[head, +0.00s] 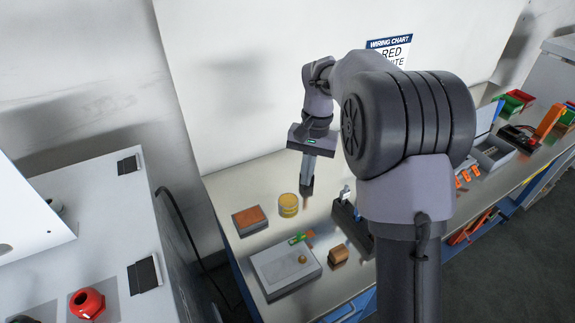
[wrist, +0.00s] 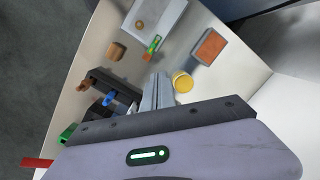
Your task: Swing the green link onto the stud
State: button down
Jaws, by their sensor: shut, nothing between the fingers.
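A grey box (head: 272,282) stands near the front of the bench and carries a small round brass stud (head: 302,259) on its top. The green link (head: 297,239) is at the box's back edge, with an orange-brown piece at its outer end. In the wrist view the green link (wrist: 154,44) lies beside the grey box (wrist: 168,14), apart from the brass stud (wrist: 140,25). My gripper (head: 306,193) points down above the bench, behind the link and clear of it. Its fingers (wrist: 157,82) are shut and empty.
A yellow tin (head: 288,206) stands close to my gripper, left of it. An orange-topped grey block (head: 249,220) is further left. A brown wooden block (head: 338,256) sits right of the box. A dark rack (wrist: 112,86) with upright parts stands close by.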

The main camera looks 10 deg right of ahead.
aim_at(298, 237)
jog(key=w+d+f+g, duration=0.1)
jog(key=w+d+f, duration=0.1)
jog(key=f, duration=0.5)
jog(key=shift+w+f+m+p, duration=0.3)
jog(key=shift+w+p, duration=0.1)
jog(key=shift+w, duration=0.35)
jog(key=b+x, duration=0.4)
jog(key=x, duration=0.6)
jog(key=shift+s+a+f, duration=0.1)
jog(key=shift+s+f, duration=0.15)
jog(key=s, duration=0.1)
jog(key=s+a, duration=0.1)
jog(key=s+b, duration=0.1)
jog(key=shift+a+r, duration=0.25)
jog(key=shift+a, duration=0.1)
jog(key=shift+s+a, duration=0.1)
jog(key=shift+s, duration=0.15)
